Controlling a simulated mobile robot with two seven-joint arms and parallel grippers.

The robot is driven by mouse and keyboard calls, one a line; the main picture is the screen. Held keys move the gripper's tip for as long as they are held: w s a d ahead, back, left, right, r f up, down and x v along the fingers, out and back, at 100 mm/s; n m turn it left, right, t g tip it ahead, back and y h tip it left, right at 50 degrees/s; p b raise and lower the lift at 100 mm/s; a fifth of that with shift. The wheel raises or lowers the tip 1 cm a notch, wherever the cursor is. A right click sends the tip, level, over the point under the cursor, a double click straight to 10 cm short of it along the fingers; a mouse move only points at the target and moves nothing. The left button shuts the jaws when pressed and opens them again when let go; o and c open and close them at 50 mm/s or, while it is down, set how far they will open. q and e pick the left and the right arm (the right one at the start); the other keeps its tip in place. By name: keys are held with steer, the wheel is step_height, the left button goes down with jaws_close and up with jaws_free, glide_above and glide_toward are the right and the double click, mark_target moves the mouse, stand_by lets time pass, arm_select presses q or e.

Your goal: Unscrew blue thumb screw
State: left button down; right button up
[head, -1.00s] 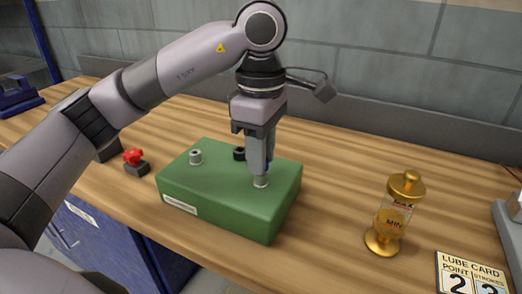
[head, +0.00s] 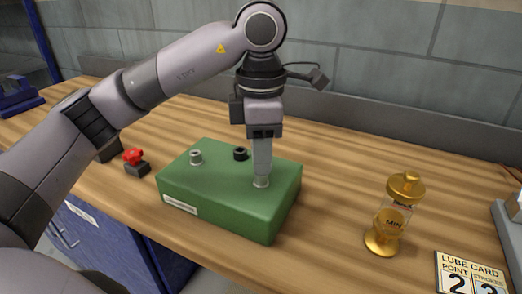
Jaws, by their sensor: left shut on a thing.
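A green block (head: 225,213) stands on the wooden table. My left gripper (head: 262,177) points straight down over the block's right part. Its fingers are shut at a pale round boss (head: 261,183) on the block's top. The blue thumb screw is hidden behind the fingers now; a sliver of blue showed by them in the earlier picture. A pale round fitting (head: 196,157) and a black one (head: 240,153) stand on the block's top, left of the gripper. My right gripper is not in view.
A red knob on a dark base (head: 135,160) stands left of the block. A brass oiler with a clear body (head: 390,216) stands to the right, by a lube card (head: 470,274). A grey wall closes the back. The table (head: 335,175) between block and oiler is clear.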

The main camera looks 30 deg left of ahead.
arm_select(q)
steer(key=n, duration=0.3)
stand_by(0.4)
steer(key=shift+n, duration=0.6)
steer(key=n, duration=0.3)
steer(key=shift+n, duration=0.3)
steer(key=n, duration=0.4)
steer(key=shift+p, duration=0.3)
steer(key=shift+n, duration=0.3)
